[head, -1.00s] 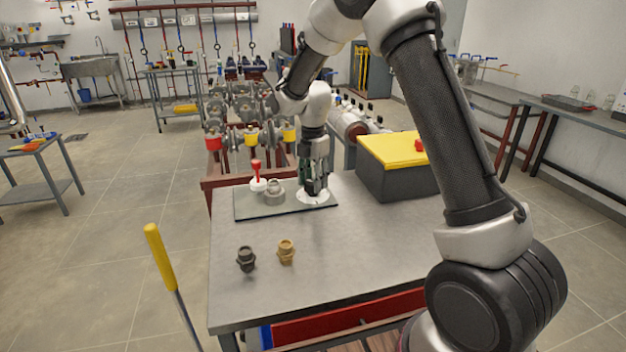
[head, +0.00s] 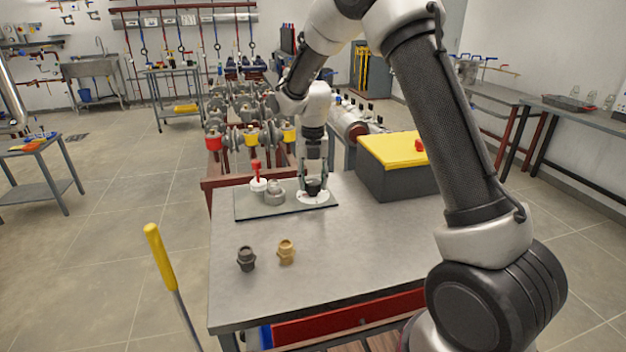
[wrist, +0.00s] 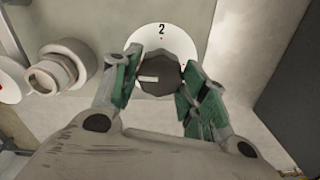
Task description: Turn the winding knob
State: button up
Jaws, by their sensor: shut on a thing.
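The winding knob (wrist: 158,74) is a dark, many-sided knob with a pale mark on its top. In the head view the knob (head: 314,187) stands on the right part of a grey plate on the table. My gripper (wrist: 160,80) points down over it, with green-padded fingers shut on the knob from both sides. The fingers hide part of the dial. The gripper also shows in the head view (head: 314,184).
Left of the knob on the plate (head: 246,207) are a grey round fitting (head: 275,193) and a red-handled part (head: 257,175). A dark box with a yellow lid (head: 395,148) stands to the right. Two loose fittings, dark (head: 246,259) and brass (head: 286,251), stand nearer.

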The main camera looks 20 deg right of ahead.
aim_at(313, 182)
jog(key=shift+n, duration=0.3)
jog(key=shift+r, duration=0.1)
jog(key=o, duration=1)
notch_tip(313, 182, up, 12)
jog(key=shift+f, duration=0.1)
